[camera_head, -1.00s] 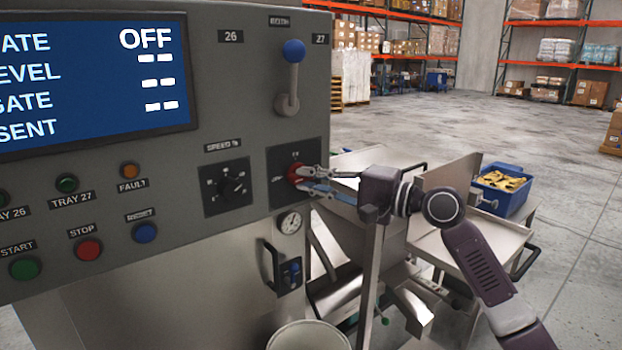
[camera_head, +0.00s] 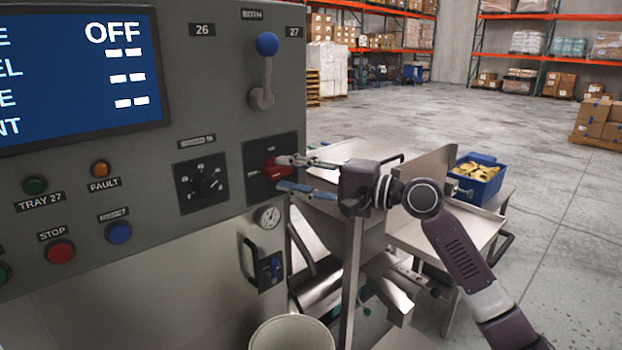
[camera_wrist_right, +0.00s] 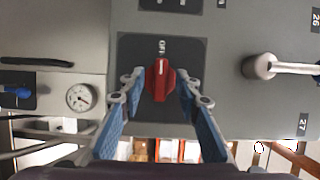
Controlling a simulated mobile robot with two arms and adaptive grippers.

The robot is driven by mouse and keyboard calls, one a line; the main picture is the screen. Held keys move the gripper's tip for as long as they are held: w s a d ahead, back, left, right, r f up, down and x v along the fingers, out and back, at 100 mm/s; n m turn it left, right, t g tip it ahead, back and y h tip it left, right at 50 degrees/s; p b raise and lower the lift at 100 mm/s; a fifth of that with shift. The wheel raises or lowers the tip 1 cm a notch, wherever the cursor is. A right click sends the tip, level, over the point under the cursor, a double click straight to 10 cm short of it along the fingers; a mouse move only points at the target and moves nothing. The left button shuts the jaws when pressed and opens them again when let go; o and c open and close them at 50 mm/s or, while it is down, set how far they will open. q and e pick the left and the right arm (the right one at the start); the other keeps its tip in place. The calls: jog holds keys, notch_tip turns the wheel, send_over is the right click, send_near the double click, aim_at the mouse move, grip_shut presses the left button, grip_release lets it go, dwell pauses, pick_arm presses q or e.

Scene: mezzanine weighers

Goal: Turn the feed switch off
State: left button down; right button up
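The feed switch is a red knob (camera_head: 272,168) on a dark square plate (camera_head: 258,187) at the right of the grey control panel. In the right wrist view the red knob (camera_wrist_right: 160,82) has a white pointer mark turned toward the "OFF" label (camera_wrist_right: 163,46). My right gripper (camera_head: 291,174) is in front of the knob. In the wrist view its fingers (camera_wrist_right: 162,86) stand on both sides of the knob with a visible gap on each side, so it is open. My left gripper is not in view.
A blue-ball lever (camera_head: 266,75) stands above the switch, and a black speed dial (camera_head: 203,184) is to its left. A blue display (camera_head: 75,80) reads "OFF". Below are a gauge (camera_head: 269,216) and a bucket (camera_head: 292,334). A blue crate (camera_head: 478,182) stands at the right.

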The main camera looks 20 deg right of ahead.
jog(key=v, duration=1.1)
jog(key=shift+s+d, duration=0.1)
jog(key=shift+d, duration=0.05)
